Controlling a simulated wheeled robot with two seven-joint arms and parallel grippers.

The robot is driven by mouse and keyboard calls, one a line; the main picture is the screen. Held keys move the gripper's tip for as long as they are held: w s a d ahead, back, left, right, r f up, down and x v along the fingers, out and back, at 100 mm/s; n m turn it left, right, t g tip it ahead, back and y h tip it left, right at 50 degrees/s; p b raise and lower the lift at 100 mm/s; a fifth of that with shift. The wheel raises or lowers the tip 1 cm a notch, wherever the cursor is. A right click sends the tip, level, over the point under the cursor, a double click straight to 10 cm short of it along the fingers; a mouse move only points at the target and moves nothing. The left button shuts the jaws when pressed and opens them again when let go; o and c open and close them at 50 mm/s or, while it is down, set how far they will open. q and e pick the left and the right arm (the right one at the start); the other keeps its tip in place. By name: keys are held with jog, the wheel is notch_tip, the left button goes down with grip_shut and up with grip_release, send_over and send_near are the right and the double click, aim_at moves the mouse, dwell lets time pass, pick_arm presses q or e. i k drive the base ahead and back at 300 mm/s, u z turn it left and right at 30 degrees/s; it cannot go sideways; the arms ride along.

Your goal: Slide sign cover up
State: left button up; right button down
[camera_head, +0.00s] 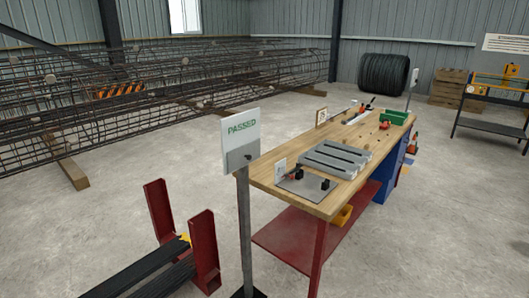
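A white sign (241,133) with green "PASSED" lettering stands on a grey post (245,230) left of the workbench. A small grey plate (237,159), which looks like the sign cover, sits over the lower part of the sign. The lettering above it is uncovered. The fine detail of the plate and how it is mounted is too small to tell. Neither of my grippers shows in the head view.
A wooden workbench (265,183) with a grey grooved tray (335,158) and small tools stands just right of the post. A red rack (205,250) holding dark bars is at lower left. A long rebar cage (60,105) lies behind. Concrete floor is open between.

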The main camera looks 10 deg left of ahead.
aim_at(237, 158)
jog(key=i, duration=0.5)
jog(key=u, duration=1.7)
jog(key=i, duration=0.7)
jog(key=z, duration=1.1)
jog(key=i, duration=0.5)
